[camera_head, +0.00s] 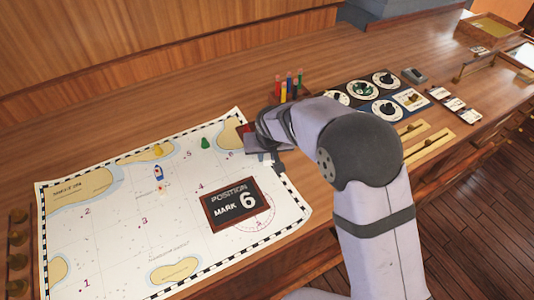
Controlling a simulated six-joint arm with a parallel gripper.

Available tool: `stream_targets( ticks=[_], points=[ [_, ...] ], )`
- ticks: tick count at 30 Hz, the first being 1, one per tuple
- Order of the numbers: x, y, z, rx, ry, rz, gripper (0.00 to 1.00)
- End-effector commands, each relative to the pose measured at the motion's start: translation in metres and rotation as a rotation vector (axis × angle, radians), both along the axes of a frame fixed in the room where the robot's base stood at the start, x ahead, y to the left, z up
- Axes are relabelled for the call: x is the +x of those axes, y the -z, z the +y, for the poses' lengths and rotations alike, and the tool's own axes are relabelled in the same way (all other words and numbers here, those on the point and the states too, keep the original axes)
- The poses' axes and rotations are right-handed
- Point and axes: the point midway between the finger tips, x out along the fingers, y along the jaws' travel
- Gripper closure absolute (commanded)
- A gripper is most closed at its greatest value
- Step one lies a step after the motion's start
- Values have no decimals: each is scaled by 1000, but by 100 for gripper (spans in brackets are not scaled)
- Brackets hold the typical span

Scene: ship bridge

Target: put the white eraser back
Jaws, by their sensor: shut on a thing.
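My gripper (268,160) is low over the right edge of the chart, beyond and right of the position sign. It is shut on a small white thing (265,156), which looks like the white eraser. My own arm and gripper hide much of it. I cannot tell whether it touches the chart. A dark red thing (246,129) shows just beyond the gripper, partly covered by it.
The chart (120,235) holds a dark sign (235,204) reading "POSITION MARK 6", a small blue-and-white boat (158,173) and a green piece (205,143). Coloured markers (288,85) stand behind my arm. Dials (364,89) and cards (453,103) lie to the right.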

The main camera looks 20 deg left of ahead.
Motion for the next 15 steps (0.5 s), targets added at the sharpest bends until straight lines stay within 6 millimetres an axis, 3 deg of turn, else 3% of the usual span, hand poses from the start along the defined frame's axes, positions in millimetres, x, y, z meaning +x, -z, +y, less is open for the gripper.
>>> stream_targets(
  ticks=[7, 8, 10, 15],
  points=[
    [0, 4, 0, 0, 0, 0, 98],
    [0, 4, 0, 0, 0, 0, 78],
    [0, 3, 0, 0, 0, 0, 62],
    [0, 3, 0, 0, 0, 0, 62]
  ],
)
